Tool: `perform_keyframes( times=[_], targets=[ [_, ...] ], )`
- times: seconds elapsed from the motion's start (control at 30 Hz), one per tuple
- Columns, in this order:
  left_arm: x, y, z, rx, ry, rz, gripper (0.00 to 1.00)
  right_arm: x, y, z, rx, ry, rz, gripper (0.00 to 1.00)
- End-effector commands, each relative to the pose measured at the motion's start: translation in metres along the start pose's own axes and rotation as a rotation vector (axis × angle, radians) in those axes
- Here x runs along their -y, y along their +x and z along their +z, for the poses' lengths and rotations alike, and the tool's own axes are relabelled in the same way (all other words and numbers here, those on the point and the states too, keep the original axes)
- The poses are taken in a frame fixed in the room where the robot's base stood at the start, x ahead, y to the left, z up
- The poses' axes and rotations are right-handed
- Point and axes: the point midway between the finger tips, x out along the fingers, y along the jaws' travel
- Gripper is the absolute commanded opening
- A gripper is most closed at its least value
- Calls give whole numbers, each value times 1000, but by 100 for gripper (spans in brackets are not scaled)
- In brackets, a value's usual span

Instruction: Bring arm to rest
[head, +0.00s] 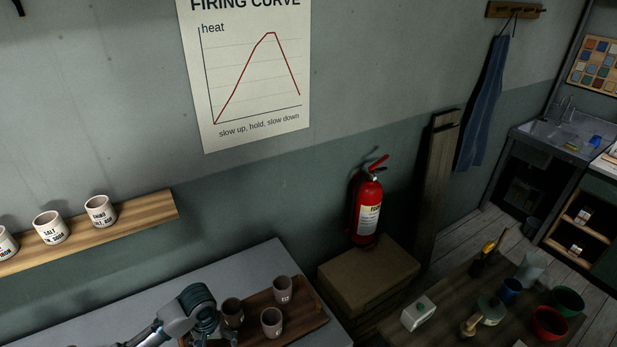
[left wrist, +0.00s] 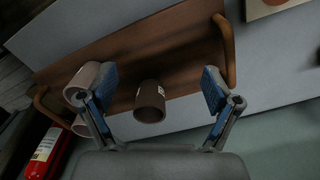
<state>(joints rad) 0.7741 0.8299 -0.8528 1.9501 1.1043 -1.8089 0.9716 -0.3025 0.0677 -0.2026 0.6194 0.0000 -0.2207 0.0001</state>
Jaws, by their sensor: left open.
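My left arm comes in from the bottom left of the head view, and its gripper (head: 216,330) is at the left end of a wooden tray, partly cut off by the lower edge. In the left wrist view the gripper (left wrist: 159,88) is open, its blue-padded fingers wide apart. A dark brown cup (left wrist: 149,101) shows between the fingers, with no visible contact. A paler cup (left wrist: 80,84) is beside the left-hand finger, which partly covers it; I cannot tell whether they touch. My right gripper is in neither view.
The handled tray (head: 312,328) holds three cups on a grey table (head: 250,262). A shelf (head: 140,222) with labelled jars is on the wall at left. A fire extinguisher (head: 368,208) stands on a box (head: 370,280). A low table (head: 450,312) at right carries bowls and tools.

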Motion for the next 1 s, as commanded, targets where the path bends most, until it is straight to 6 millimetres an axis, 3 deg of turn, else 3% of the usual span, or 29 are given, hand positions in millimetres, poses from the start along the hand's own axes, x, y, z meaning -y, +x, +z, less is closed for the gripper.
perform_keyframes(
  times=[0.1,0.37,0.57,0.7,0.83,1.0],
  targets=[
    [-17,11,8,-12,53,21,89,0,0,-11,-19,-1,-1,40],
    [-52,39,32,-59,186,93,89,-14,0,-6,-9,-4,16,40],
    [-83,64,62,-126,295,177,89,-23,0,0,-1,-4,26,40],
    [-103,82,93,-204,349,241,89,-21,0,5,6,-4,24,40],
    [-102,94,123,-277,348,247,89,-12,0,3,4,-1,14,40],
    [-80,105,152,-318,318,190,89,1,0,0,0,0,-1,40]
  ],
)
